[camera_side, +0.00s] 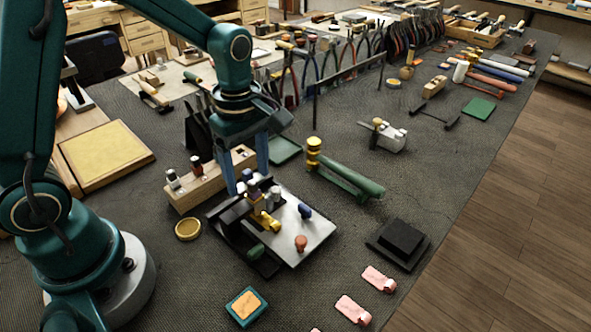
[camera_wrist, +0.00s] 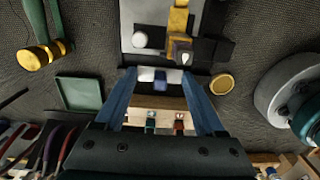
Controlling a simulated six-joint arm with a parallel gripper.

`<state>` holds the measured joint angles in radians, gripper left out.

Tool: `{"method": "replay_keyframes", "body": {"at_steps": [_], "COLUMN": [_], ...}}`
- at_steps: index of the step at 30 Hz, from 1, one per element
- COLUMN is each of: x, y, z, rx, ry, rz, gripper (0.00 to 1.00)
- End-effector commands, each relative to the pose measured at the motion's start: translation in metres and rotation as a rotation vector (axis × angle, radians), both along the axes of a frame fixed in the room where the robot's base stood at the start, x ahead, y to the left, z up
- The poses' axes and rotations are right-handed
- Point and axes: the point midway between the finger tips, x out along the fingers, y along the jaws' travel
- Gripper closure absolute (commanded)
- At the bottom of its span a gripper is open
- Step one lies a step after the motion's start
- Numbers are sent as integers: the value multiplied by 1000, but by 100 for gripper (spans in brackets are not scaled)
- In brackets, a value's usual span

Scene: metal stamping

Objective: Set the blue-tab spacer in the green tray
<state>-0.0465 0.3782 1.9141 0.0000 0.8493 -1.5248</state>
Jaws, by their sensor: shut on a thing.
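My gripper (camera_side: 248,184) is shut on the blue-tab spacer, a small pale piece with a blue tab (camera_wrist: 160,85) that shows between the blue fingers in the wrist view (camera_wrist: 158,78). In the side view the spacer is hard to make out among the parts behind the fingers. The green tray (camera_wrist: 80,94) is a flat square at the left of the wrist view. In the side view the green tray (camera_side: 287,150) lies just behind my gripper, partly hidden by my arm. The tray looks empty.
A pale plate (camera_side: 312,236) with a dark fixture and yellow parts stands just in front of my gripper. A wooden block (camera_side: 207,186) with stamps is behind and left. A green bar with a yellow knob (camera_side: 345,180) lies right. A yellow dish (camera_side: 188,229) sits left.

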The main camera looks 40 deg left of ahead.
Motion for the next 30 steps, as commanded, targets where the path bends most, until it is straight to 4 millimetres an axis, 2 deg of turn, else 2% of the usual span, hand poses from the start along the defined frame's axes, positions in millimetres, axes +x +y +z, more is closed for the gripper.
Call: {"method": "replay_keyframes", "body": {"at_steps": [9, 22, 23, 24, 25, 30], "x": [-1, 0, 0, 0, 0, 0], "y": [-1, -1, -1, -1, -1, -1], "z": [-35, -40, -41, -40, -40, -40], "rx": [-1, -1, -1, -1, -1, -1], "ry": [4, 1, 1, 0, 0, 1], "rz": [0, -1, -1, -1, -1, -1], "gripper": [100, 100, 25, 9, 0, 0]}}
